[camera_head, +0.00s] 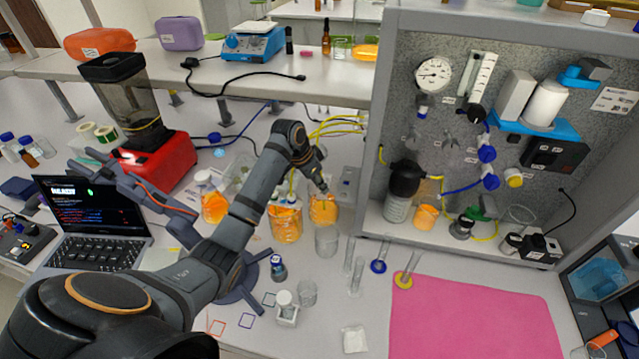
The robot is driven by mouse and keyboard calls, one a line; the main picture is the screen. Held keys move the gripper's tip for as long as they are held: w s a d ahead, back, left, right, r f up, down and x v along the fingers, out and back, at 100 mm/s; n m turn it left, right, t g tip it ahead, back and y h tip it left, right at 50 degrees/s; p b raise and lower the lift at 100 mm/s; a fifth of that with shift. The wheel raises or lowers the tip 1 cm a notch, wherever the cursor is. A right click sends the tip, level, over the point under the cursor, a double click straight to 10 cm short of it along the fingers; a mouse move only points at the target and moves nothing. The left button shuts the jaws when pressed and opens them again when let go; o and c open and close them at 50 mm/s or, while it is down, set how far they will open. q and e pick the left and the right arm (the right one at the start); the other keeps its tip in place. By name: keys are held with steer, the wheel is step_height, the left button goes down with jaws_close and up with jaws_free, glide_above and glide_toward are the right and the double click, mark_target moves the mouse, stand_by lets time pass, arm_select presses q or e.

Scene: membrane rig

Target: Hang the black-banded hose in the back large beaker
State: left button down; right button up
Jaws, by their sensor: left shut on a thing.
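My left gripper (320,184) is shut, its tips pointing down just above a large beaker with orange liquid (323,211). What it grips is largely hidden by the fingers; it appears to be a hose, but I cannot make out a black band. Several yellow hoses (342,122) run behind the wrist toward the rig. An empty clear beaker (326,242) stands in front of the orange one. My right gripper is out of view.
The membrane rig panel (455,130) stands at the right. Glass cylinders (356,272) and a pink mat (470,317) lie in front of it. A red-based blender (158,160) and a laptop (92,225) are at the left. A raised shelf (290,85) runs behind.

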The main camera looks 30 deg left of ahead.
arm_select(q)
steer(key=shift+f, duration=0.3)
stand_by(0.5)
steer(key=c, duration=1.1)
jaws_free()
steer(key=v, duration=1.2)
steer(key=shift+s+f, duration=0.1)
steer(key=shift+f, duration=0.05)
